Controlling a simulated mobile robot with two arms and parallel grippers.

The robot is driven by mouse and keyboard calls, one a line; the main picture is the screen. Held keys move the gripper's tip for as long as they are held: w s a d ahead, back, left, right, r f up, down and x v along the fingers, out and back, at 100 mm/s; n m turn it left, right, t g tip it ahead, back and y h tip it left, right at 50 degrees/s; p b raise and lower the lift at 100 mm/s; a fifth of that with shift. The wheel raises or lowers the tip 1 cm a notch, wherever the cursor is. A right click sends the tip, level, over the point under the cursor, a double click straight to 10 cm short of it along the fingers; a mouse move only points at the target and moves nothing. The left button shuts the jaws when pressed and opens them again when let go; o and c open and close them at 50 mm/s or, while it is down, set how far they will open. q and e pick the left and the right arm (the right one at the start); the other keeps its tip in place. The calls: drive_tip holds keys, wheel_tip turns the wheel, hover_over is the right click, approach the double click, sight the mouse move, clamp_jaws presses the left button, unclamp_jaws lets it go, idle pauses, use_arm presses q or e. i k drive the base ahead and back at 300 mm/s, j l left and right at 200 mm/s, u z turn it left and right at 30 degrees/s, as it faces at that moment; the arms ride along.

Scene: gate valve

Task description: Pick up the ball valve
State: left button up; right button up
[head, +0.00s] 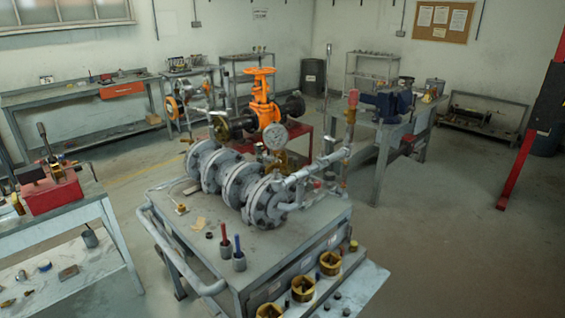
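I cannot single out the ball valve with certainty. A large orange valve (260,103) with a handwheel on top stands upright behind the middle cart, between dark pipe flanges. On the cart (300,246) lies a row of grey flanged pipe fittings (232,180) with a round gauge (275,137) above them. A thin pipe with a brass and red fitting (350,115) rises at its right end. Brass ring-shaped pieces (330,263) sit along the cart's front right edge. Neither of my grippers is in view.
A left bench (75,215) carries a red vise-like block (50,192) and small parts on its lower shelf. A blue vise (390,104) sits on a table at the right. A red post (530,125) stands far right. The floor at right is clear.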

sight(282, 157)
drive_tip(key=i+l+u, duration=0.4)
drive_tip(key=l, duration=0.15)
drive_tip(key=i+l+u, duration=0.2)
drive_tip(key=l, duration=0.15)
drive_tip(key=i+l+u, duration=0.2)
drive_tip(key=l, duration=0.15)
drive_tip(key=l+u, duration=0.2)
drive_tip(key=l, duration=0.15)
drive_tip(key=i+l+u, duration=0.2)
drive_tip(key=l, duration=0.2)
drive_tip(key=k, duration=0.1)
